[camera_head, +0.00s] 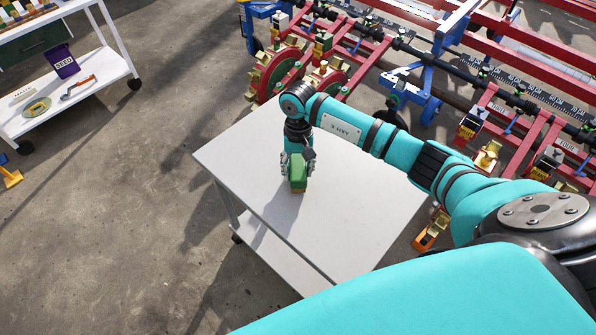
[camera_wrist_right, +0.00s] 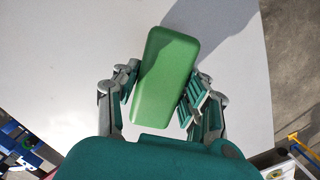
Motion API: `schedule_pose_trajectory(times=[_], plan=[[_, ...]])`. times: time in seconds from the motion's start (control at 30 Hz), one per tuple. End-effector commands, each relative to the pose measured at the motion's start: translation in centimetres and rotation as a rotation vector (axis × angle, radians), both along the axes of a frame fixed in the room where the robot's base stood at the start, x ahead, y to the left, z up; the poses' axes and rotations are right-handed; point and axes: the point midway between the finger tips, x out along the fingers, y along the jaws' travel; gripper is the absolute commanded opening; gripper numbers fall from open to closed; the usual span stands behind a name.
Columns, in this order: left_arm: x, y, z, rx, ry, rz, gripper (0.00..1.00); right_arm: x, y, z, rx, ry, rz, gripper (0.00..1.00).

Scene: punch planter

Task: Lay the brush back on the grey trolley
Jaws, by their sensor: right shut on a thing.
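The brush (camera_head: 298,172) has a green block-shaped back and a tan lower side. Its green back also shows in the right wrist view (camera_wrist_right: 167,75), slightly tilted between the fingers. My right gripper (camera_head: 297,163) is shut on it, with a finger on each long side. The brush is over the pale grey top of the trolley (camera_head: 340,222), toward its left part. I cannot tell whether its underside touches the top. My left gripper is not in view.
The trolley top is otherwise bare. A red and blue planter frame (camera_head: 440,85) with metal discs stands behind it. A white shelf cart (camera_head: 95,85) at the upper left holds a purple seed box (camera_head: 63,62) and small tools. Concrete floor lies between.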

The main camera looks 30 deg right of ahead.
Motion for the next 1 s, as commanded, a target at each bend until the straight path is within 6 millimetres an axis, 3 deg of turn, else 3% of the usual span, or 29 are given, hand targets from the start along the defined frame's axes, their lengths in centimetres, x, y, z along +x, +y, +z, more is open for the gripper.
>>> schedule_pose_trajectory(times=[0.4,0.43,0.6,1.0], plan=[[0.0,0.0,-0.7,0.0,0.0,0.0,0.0,0.1,0.0,-0.7,0.0,-0.004,0.0,0.17],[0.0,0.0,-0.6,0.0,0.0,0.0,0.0,0.1,0.0,-0.6,0.0,-0.004,0.0,0.45],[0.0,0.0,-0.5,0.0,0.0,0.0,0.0,0.1,0.0,-0.6,0.001,-0.003,0.0,0.66],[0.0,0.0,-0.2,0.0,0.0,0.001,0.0,0.2,-0.1,0.4,0.0,-0.005,0.001,0.66]])
